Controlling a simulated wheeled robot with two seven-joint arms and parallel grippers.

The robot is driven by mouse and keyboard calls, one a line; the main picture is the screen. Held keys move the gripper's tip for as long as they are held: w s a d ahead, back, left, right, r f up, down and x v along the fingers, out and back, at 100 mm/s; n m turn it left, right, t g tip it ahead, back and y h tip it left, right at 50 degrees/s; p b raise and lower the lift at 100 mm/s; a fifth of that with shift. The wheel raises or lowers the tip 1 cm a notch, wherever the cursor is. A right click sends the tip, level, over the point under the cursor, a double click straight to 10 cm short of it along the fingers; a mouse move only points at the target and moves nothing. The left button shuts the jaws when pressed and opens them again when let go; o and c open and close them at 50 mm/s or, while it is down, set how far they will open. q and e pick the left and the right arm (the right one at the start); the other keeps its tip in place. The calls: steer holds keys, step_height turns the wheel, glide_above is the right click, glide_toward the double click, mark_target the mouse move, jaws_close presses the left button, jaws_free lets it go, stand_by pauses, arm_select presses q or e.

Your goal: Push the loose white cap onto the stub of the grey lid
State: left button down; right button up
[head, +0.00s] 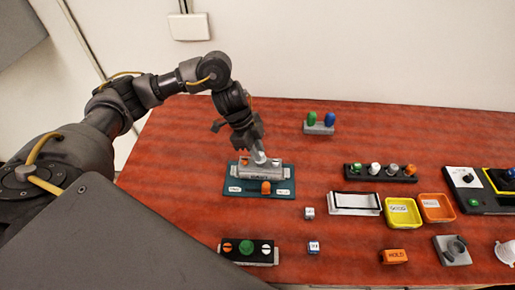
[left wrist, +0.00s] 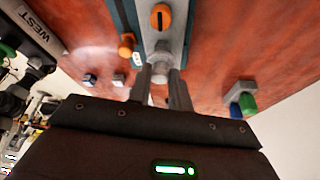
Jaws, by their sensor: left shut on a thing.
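The grey lid (head: 255,174) lies on a teal base plate (head: 231,187); it also shows in the left wrist view (left wrist: 174,42). An orange slotted cap (left wrist: 161,16) sits on one end of it. My left gripper (head: 260,155) points down at the lid's other end. Its fingers (left wrist: 160,88) are shut on a small pale piece (left wrist: 158,68), which looks like the white cap. The fingers partly hide it, and I cannot tell whether it is seated on the stub or just above it. My right gripper is not in view.
An orange peg (head: 266,187) stands at the plate's front edge. Green and blue pegs (head: 319,122) stand behind. A black rack of coloured caps (head: 380,173), a yellow tray (head: 401,221) and an orange tray (head: 436,217) are to the right. Small cubes (head: 309,213) lie in front.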

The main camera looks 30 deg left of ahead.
arm_select(q)
steer(key=shift+p, duration=0.3)
stand_by(0.8)
steer(key=shift+f, duration=0.15)
stand_by(0.5)
steer(key=shift+p, duration=0.55)
stand_by(0.5)
steer(key=c, duration=0.7)
jaws_free()
steer(key=shift+r+p, duration=3.55)
steer(key=shift+p, duration=0.3)
